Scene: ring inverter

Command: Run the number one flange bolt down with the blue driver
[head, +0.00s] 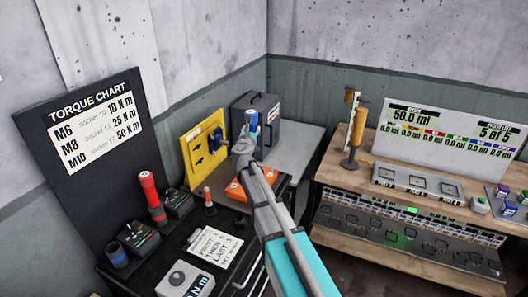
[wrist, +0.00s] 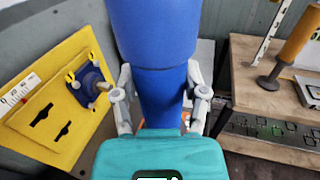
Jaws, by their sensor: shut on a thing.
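The blue driver (wrist: 152,45) stands upright between the fingers of my gripper (wrist: 160,100), which is shut on its narrower lower part. In the head view the driver's blue body (head: 250,121) shows above my gripper (head: 243,146), in front of the dark grey case. The driver's lower tip is hidden behind my gripper in the wrist view. I cannot make out the number one flange bolt in either view. An orange block (head: 252,187) lies on the bench, partly behind my arm.
A yellow panel (head: 192,162) with a blue fitting (wrist: 90,84) stands left of my gripper. A red-handled driver (head: 149,187) stands upright by a torque chart (head: 85,110). A dark grey case (head: 266,112) stands behind. A wooden bench (head: 330,166) with an amber dispenser (head: 358,130) is at right.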

